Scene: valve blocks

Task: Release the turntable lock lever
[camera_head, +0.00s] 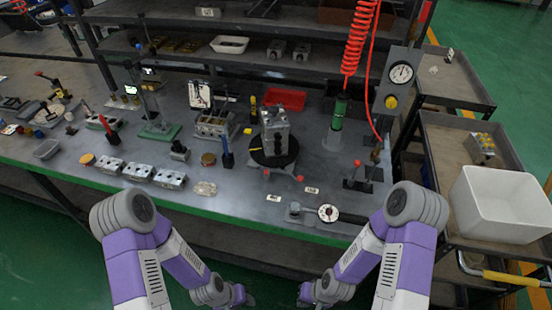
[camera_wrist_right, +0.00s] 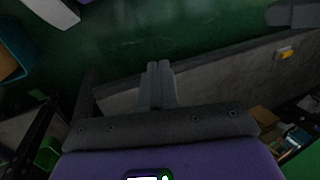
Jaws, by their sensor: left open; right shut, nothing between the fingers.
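The black round turntable (camera_head: 259,157) sits on the bench right of the middle, with a grey metal valve block (camera_head: 276,138) upright on it. Small red knobs show at its front edge, one at the front right (camera_head: 299,178); I cannot tell for sure which is the lock lever. My left gripper (camera_head: 246,299) is open, low in front of the bench and away from the turntable. My right gripper (camera_head: 304,298) is also low in front of the bench; in the right wrist view its fingers (camera_wrist_right: 159,80) are shut with nothing between them.
Several valve blocks (camera_head: 139,172) line the bench front at left. A white bin (camera_head: 500,205) sits on the right cart. The green bench edge lies before my arms.

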